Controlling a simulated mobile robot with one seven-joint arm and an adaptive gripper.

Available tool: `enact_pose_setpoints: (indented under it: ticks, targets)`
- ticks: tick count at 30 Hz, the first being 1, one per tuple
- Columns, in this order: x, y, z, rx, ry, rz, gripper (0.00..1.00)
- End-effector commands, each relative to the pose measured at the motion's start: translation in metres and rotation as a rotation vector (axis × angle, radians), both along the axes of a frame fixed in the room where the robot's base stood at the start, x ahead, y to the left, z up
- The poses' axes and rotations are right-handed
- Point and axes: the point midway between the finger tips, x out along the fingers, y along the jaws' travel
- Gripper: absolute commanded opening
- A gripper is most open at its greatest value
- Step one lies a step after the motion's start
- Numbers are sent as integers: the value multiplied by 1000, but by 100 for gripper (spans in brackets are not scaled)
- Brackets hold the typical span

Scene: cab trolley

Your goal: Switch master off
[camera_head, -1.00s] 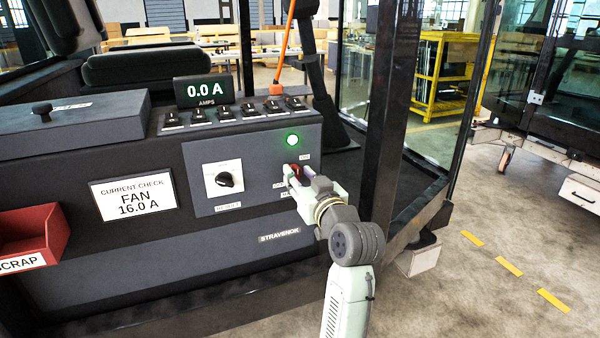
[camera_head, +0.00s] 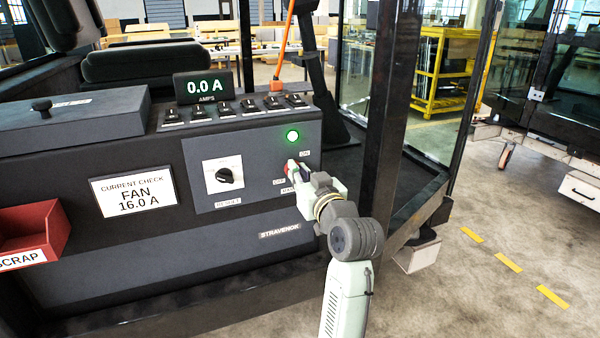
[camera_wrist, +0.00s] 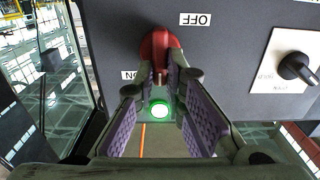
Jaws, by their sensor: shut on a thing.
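The red master switch (camera_head: 291,167) is on the grey panel at the right of the console, below a lit green lamp (camera_head: 292,136). Its handle shows in the wrist view (camera_wrist: 159,45), with the OFF label (camera_wrist: 195,19) to its upper right and the ON label (camera_wrist: 129,75) to its lower left. My gripper (camera_head: 292,177) is at the switch, with its fingers on either side of the handle. In the wrist view, my gripper (camera_wrist: 161,78) is shut on the red handle. The fingers partly hide the switch, so its exact angle is hard to tell.
A black rotary knob (camera_head: 224,176) on a white plate is left of the switch. A dark cab post (camera_head: 383,110) stands close right of my arm.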

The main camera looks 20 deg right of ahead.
Motion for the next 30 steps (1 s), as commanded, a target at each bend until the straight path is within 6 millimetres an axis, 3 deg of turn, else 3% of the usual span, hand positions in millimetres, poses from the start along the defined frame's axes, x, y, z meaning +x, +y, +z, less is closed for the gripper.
enact_pose_setpoints:
  ticks: [14, 30]
  targets:
    - [0, 1, -3, -108, -5, 0, 0]
    - [-1, 7, -7, -587, -21, -2, 0]
